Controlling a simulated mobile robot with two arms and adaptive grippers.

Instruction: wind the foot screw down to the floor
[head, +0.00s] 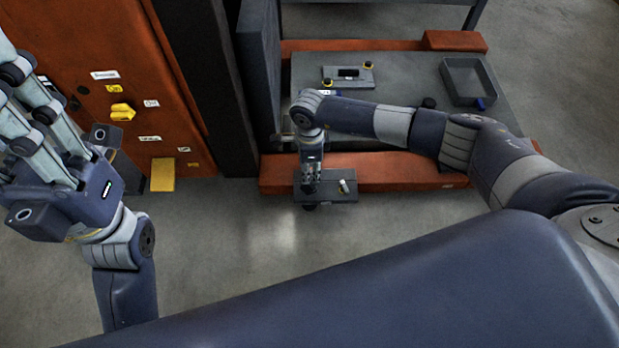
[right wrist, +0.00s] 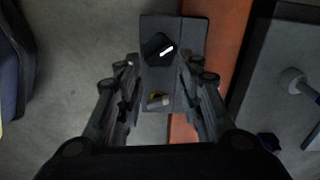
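The foot screw (right wrist: 160,48) shows in the right wrist view as a dark faceted head with a white mark, on a grey foot plate (right wrist: 190,32). In the head view this plate (head: 344,197) juts out low at the front of the orange frame. My right gripper (head: 311,180) is over the plate's left part and hides most of the screw there. In the right wrist view its fingers (right wrist: 163,72) are apart, with nothing between the tips; the screw head lies beyond them. My left gripper (head: 35,105) is raised at the far left, its fingertips cut off or unclear.
A small pale, yellowish piece (head: 344,186) is on the plate's right part. The orange frame (head: 390,172) carries a grey deck with a tray (head: 466,64) and a small plate (head: 360,82). An orange cabinet (head: 120,50) stands left. The floor in front is clear.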

